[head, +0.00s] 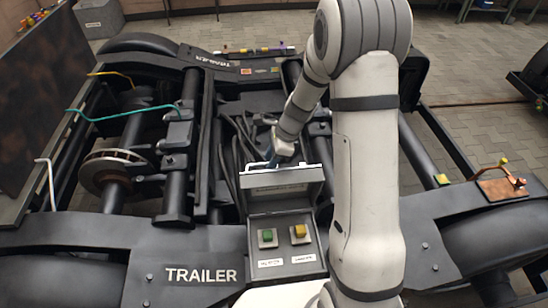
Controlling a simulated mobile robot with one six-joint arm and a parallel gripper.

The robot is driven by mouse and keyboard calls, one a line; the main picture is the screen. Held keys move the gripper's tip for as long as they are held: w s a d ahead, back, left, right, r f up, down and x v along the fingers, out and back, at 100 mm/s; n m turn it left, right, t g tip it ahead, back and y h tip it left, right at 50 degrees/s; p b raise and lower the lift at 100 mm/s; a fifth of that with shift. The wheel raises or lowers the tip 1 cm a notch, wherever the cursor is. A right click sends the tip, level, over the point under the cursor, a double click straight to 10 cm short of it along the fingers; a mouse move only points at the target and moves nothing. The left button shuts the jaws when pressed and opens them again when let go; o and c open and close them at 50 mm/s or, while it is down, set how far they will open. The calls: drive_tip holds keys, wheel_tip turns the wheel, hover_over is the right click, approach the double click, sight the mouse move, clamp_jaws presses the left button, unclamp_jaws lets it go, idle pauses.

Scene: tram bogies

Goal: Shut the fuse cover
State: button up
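The fuse cover (284,191) is a grey lid that stands up, open, at the back edge of a grey box (252,227). A pale bar or handle runs along the lid's top edge. Inside the box I see a green button (267,236) and a yellow button (300,231), each above a white label. My gripper (274,160) is just behind the top of the raised cover, on its far side. Its fingers are small and partly hidden, so I cannot tell whether they are open or touch the cover.
Dark bogie frames marked TRAILER surround the box. Black cables (232,150) run behind it on the left. A brake disc (112,170) and a teal hose (115,115) are at left. A copper plate (500,188) with a yellow-tipped fitting is at right. My arm hides the area right of the box.

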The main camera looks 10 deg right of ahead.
clamp_jaws()
idle(0.3)
